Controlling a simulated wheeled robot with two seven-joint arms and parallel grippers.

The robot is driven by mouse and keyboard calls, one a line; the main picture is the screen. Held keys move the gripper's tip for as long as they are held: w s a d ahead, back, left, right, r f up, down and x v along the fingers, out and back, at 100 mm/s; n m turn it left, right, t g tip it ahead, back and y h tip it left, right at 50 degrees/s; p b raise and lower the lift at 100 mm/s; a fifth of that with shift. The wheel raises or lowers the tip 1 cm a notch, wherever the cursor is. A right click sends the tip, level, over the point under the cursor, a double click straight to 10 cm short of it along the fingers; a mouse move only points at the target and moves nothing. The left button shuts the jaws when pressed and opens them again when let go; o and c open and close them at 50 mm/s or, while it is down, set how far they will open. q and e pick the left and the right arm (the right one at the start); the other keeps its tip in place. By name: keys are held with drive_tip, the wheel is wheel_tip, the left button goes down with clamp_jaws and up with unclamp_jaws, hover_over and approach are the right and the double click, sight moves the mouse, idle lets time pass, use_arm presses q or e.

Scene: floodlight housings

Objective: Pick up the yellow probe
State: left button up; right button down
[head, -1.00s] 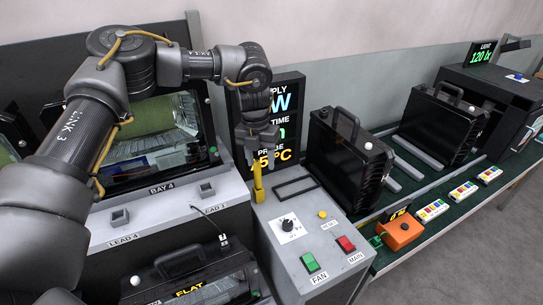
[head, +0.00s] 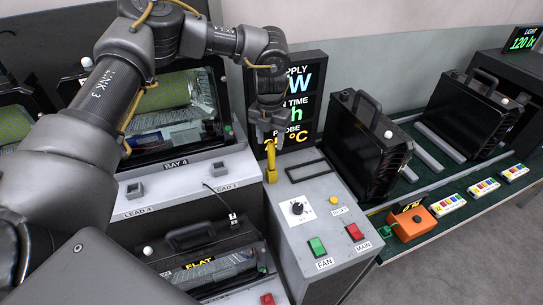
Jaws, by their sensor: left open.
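The yellow probe (head: 271,163) stands upright at the back left corner of the grey control console (head: 311,223). My left gripper (head: 268,139) points down directly above it, its fingertips at the height of the probe's top. The gripper is open; I cannot tell whether a finger touches the probe. My right gripper is not in view.
The display panel (head: 312,98) stands close behind the gripper. The console carries a knob (head: 297,208), a green FAN switch (head: 317,246) and a red MAIN switch (head: 355,232). A black housing (head: 366,145) stands to the right; a FLAT-marked one (head: 209,257) lies lower left.

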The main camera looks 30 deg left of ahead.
sight(271, 151)
use_arm(q)
drive_tip(key=shift+d+f+p, duration=0.1)
drive_tip(key=shift+f+p, duration=0.2)
drive_tip(key=shift+p, duration=0.2)
wheel_tip(271, 151, down, 4)
drive_tip(key=shift+w+r+p, duration=0.1)
drive_tip(key=shift+p, duration=0.8)
drive_tip(key=shift+f, duration=0.4)
drive_tip(key=shift+c, duration=0.2)
clamp_jaws()
drive_tip(key=shift+r, duration=0.15)
